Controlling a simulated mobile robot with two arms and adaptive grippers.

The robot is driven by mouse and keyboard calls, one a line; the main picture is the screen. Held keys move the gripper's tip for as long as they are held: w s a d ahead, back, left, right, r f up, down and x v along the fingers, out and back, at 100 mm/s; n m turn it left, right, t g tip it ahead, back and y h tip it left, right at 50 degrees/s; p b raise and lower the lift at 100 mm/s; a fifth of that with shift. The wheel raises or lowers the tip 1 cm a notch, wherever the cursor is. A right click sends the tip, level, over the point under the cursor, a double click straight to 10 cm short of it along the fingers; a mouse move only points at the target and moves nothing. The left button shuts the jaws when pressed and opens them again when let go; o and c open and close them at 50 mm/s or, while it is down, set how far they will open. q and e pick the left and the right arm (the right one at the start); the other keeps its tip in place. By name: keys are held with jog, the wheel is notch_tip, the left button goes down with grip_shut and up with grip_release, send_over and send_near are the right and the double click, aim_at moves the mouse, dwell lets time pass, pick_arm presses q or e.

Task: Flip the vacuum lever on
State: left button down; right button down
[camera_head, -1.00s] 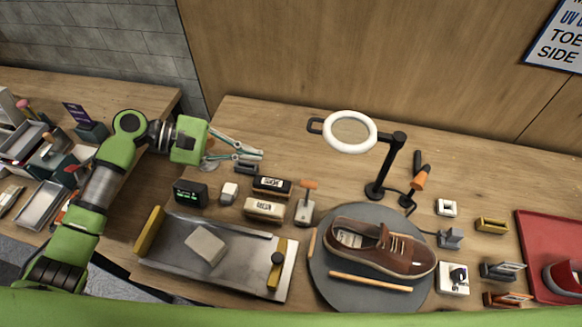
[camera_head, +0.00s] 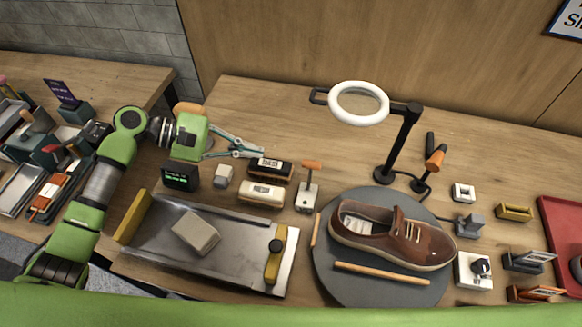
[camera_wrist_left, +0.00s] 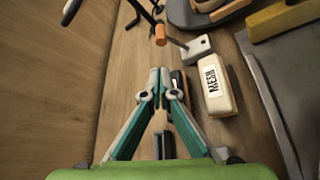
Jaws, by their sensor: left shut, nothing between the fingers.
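A small lever with an orange handle (camera_head: 311,165) stands on a pale grey base (camera_head: 306,196) near the middle of the bench. In the left wrist view its orange tip (camera_wrist_left: 160,35) and base (camera_wrist_left: 197,48) show ahead of the fingers. I take it to be the vacuum lever; no label on it is readable. My left gripper (camera_head: 262,153) is shut and empty, to the left of the lever and apart from it, just behind the dark brush. In the left wrist view its fingertips (camera_wrist_left: 160,73) meet. My right gripper is not in view.
A magnifier lamp (camera_head: 405,140) stands behind right. A brown shoe (camera_head: 400,238) sits on the round turntable (camera_head: 345,287). The bench behind the lever is clear.

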pick_arm(q)
jog(key=shift+d+f, duration=0.1)
jog(key=shift+f, duration=0.15)
jog(key=p, duration=0.2)
send_near(310, 176)
jog(key=w+d, duration=0.1)
jog(key=w+d+f, duration=0.2)
jog(key=w, duration=0.1)
jog(key=shift+w+d, duration=0.1)
jog(key=shift+d, duration=0.15)
jog(key=shift+w+d+f, duration=0.1)
jog(key=shift+d+f, duration=0.15)
jog(key=shift+d, duration=0.2)
